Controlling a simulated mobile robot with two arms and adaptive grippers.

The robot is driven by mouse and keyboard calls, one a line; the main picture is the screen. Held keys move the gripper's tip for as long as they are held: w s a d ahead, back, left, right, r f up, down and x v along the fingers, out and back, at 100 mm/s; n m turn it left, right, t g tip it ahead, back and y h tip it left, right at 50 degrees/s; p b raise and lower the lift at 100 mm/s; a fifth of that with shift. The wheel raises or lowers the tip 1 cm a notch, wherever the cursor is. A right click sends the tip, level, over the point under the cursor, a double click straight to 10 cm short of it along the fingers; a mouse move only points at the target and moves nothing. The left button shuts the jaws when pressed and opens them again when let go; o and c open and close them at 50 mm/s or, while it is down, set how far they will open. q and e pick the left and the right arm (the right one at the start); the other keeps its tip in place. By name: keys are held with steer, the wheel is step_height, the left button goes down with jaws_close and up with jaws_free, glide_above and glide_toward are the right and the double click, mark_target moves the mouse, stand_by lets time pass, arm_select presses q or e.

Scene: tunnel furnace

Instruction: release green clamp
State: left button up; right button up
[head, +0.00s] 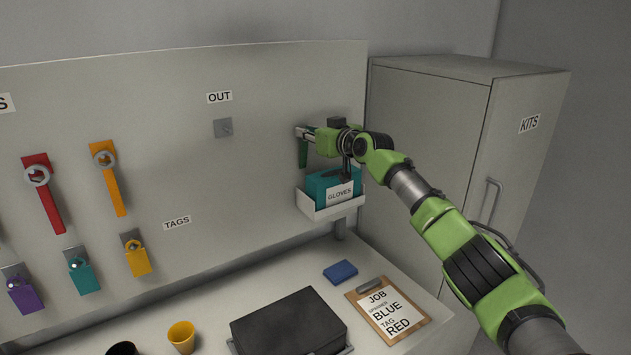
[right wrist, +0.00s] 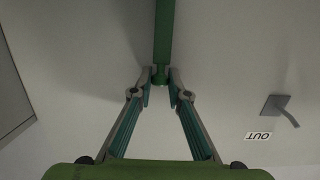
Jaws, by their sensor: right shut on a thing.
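A long green piece, which I take for the green clamp (head: 303,153), is at the board just above the glove box. My right gripper (head: 304,132) reaches it from the right and is shut on it. In the right wrist view the green clamp (right wrist: 163,40) runs up from between the two fingertips (right wrist: 161,77), with its end between them. The gripper and arm hide part of the clamp in the head view, and I cannot tell how it is fixed to the board. My left gripper is not in view.
A teal gloves box (head: 322,185) sits in a white holder just below the gripper. A grey cabinet marked KITS (head: 430,120) stands at right. An OUT hook plate (head: 223,128) is left of the clamp. A clipboard (head: 411,326) and black case (head: 290,318) lie on the bench.

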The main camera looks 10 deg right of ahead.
steer(key=o, duration=0.7)
steer(key=shift+w+f, duration=0.1)
steer(key=shift+f, duration=0.2)
steer(key=p+v, duration=0.5)
steer(key=v, duration=0.1)
steer(key=shift+r, duration=0.15)
